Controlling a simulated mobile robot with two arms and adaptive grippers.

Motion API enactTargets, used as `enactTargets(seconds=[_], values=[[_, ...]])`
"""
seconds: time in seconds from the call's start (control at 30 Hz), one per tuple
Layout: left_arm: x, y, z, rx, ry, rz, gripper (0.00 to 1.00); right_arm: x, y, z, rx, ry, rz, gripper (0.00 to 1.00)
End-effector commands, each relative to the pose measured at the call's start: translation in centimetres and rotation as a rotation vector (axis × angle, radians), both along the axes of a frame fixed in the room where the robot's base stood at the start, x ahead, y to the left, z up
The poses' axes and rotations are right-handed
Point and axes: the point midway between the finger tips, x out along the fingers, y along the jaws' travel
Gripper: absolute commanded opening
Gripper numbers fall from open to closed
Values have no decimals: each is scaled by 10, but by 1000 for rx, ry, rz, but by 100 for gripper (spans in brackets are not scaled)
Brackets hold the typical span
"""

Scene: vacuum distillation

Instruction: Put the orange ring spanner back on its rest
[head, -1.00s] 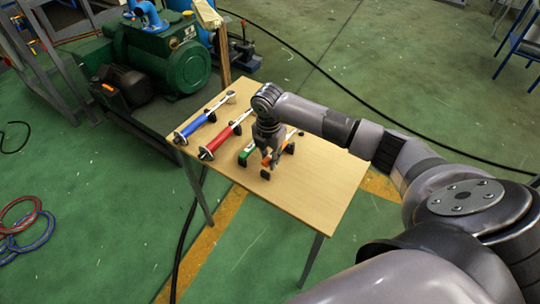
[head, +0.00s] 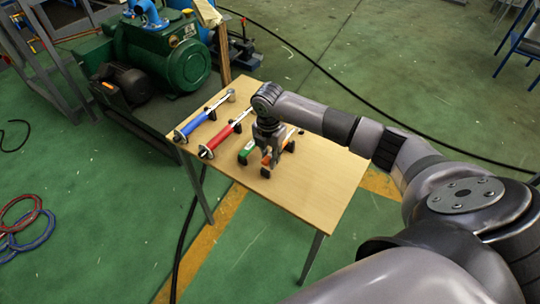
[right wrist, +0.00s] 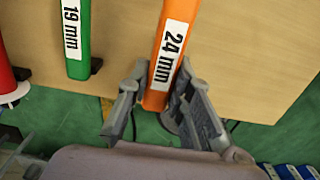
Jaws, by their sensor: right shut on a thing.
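The orange ring spanner (right wrist: 174,50), labelled 24 mm, lies between the two fingers of my right gripper (right wrist: 160,78) in the right wrist view. The gripper is shut on its handle near the close end. In the head view my right gripper (head: 268,150) points down over the table's near side, and a bit of the orange handle (head: 266,159) shows beneath it. Black rest supports (head: 265,173) stand at the spanner's near end; my gripper hides much of the spanner, so I cannot tell whether it touches them. My left gripper is not in view.
The green 19 mm spanner (right wrist: 77,40) lies just left of the orange one. Red (head: 220,140) and blue (head: 194,124) spanners lie further left on their supports. The right part of the wooden table (head: 320,190) is clear. A green pump (head: 165,55) stands behind.

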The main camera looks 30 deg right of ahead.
Motion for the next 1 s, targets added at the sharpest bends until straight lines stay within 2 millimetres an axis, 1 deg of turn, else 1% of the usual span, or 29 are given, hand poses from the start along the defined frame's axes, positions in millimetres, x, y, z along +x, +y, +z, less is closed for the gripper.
enactTargets(seconds=[0.27, 0.7, 0.73, 1.0], values=[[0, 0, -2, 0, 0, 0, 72, 1, 0, -1, 0, -2, -1, 0], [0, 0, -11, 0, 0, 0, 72, 1, 0, -15, 1, -2, -1, 0], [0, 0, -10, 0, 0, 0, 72, 1, 0, -13, 0, -2, -1, 22], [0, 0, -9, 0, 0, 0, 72, 0, 0, -13, 0, -1, -1, 40]])
